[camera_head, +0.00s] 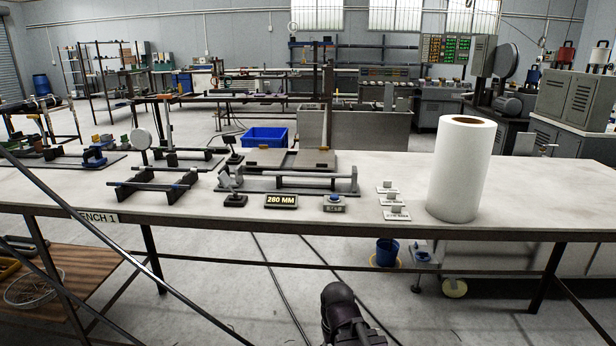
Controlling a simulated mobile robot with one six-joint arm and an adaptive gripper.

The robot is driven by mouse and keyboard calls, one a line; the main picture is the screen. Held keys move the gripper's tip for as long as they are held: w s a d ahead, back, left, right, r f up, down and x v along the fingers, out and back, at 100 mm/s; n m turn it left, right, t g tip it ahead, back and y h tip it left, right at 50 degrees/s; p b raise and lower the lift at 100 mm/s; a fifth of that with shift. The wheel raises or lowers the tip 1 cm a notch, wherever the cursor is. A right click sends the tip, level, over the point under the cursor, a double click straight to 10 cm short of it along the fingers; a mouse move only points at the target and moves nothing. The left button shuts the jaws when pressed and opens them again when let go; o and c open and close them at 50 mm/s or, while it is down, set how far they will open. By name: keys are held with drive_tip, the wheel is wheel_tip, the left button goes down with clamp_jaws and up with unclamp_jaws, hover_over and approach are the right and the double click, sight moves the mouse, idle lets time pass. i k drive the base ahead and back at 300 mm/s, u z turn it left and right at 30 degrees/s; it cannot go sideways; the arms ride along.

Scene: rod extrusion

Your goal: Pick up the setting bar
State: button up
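I cannot tell for sure which piece is the setting bar. Three small grey blocks stand on white labels near the right of the bench: a far one (387,186), a middle one (391,197) and a near one (396,211). Their label text is mostly too small to read. A long grey bar (290,183) also lies across a low fixture left of them. My gripper (338,295), seen as a dark shape at the bottom centre, is in front of the bench and apart from all these pieces. Its fingers cannot be made out.
A blue bucket (387,252) stands below. Bare bench lies around the blocks.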

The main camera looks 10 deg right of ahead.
sight(268, 173)
drive_tip(key=i, duration=0.95)
